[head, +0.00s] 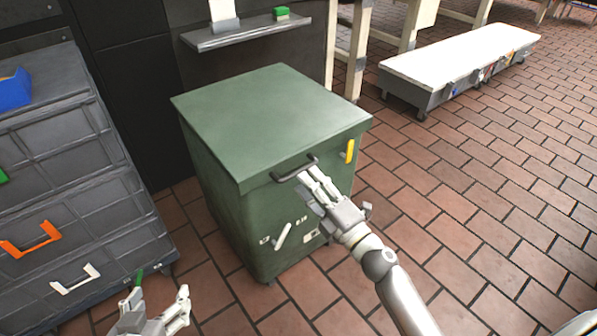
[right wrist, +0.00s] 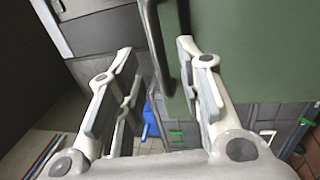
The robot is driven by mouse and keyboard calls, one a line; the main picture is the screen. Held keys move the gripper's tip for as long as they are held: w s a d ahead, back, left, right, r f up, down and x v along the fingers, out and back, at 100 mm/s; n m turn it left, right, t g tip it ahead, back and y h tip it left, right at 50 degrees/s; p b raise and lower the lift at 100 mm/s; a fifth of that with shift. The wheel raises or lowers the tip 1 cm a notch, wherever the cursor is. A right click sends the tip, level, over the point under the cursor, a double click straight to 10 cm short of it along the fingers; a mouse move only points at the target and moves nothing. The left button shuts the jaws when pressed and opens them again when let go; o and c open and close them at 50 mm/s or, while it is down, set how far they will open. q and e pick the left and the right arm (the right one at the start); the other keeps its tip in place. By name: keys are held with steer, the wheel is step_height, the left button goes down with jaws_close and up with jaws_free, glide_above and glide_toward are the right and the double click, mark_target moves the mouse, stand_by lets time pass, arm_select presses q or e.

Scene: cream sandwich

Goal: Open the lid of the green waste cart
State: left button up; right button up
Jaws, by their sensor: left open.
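The green waste cart (head: 250,220) stands in the middle of the head view, and its flat green lid (head: 270,115) is closed. A dark bar handle (head: 293,168) sits at the lid's front edge. My right gripper (head: 311,177) is at this handle. In the right wrist view my right gripper (right wrist: 157,62) has its fingers apart, with the dark handle (right wrist: 152,30) between them, nearer the right-hand finger. I cannot tell whether a finger touches it. My left gripper (head: 157,300) is open and empty at the lower left, apart from the cart.
A grey drawer cabinet (head: 75,180) with orange and white handles stands at the left. A grey shelf (head: 240,33) is behind the cart. A low white-topped platform (head: 460,62) lies at the back right. The brick-tiled floor (head: 480,190) at the right is clear.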

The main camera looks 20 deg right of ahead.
mark_target(299, 170)
steer(key=shift+x, duration=2.3)
steer(key=shift+f, duration=0.1)
jaws_close()
